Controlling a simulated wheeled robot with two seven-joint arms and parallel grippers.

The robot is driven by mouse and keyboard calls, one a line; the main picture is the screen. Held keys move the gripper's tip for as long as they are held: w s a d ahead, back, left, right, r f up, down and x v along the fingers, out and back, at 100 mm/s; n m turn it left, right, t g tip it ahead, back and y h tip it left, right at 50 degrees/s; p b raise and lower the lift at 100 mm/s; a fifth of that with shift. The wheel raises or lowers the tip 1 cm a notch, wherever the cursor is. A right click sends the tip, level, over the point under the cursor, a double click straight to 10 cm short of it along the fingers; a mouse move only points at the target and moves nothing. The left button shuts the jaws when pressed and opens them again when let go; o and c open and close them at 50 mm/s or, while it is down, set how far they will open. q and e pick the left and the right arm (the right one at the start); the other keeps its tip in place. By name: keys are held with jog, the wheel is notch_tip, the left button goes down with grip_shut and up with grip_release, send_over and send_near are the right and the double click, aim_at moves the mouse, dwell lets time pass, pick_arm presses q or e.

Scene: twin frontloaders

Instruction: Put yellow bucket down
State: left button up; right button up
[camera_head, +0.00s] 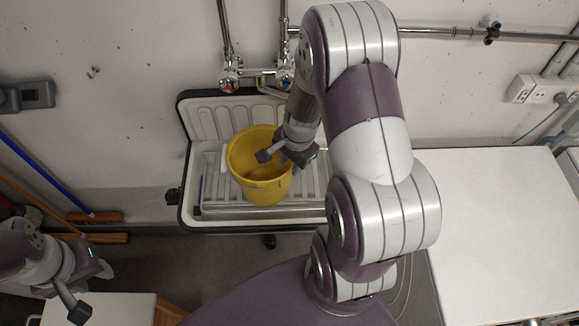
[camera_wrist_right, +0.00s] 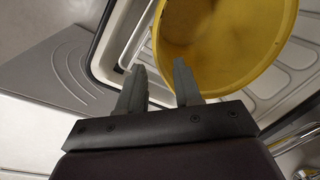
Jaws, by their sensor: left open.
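The yellow bucket (camera_head: 262,180) stands upright on the slatted rack in the white sink, in the head view. Its open top and rim also show in the right wrist view (camera_wrist_right: 222,45). My right gripper (camera_head: 284,153) is at the bucket's right rim. In the right wrist view its two fingers (camera_wrist_right: 159,72) are spread with a gap between them, one overlapping the bucket's edge and one outside it. Whether they touch the bucket is unclear. My left gripper (camera_head: 92,290) is open and empty at the lower left, far from the bucket.
The sink (camera_head: 187,205) has a dark rim and a raised white back. A tap (camera_head: 258,80) with pipes is on the wall above it. A white worktop (camera_head: 500,235) lies to the right, bare. Brooms (camera_head: 95,216) lean at the left.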

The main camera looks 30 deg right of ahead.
notch_tip(320, 180, up, 7)
jog(key=s, duration=0.2)
jog(key=s+a+r+n, duration=0.1)
jog(key=s+a+n, duration=0.3)
jog(key=a+n, duration=0.6)
jog(key=n, duration=0.5)
jog(key=shift+r+n+b, duration=0.35)
jog(key=shift+r+n, duration=0.05)
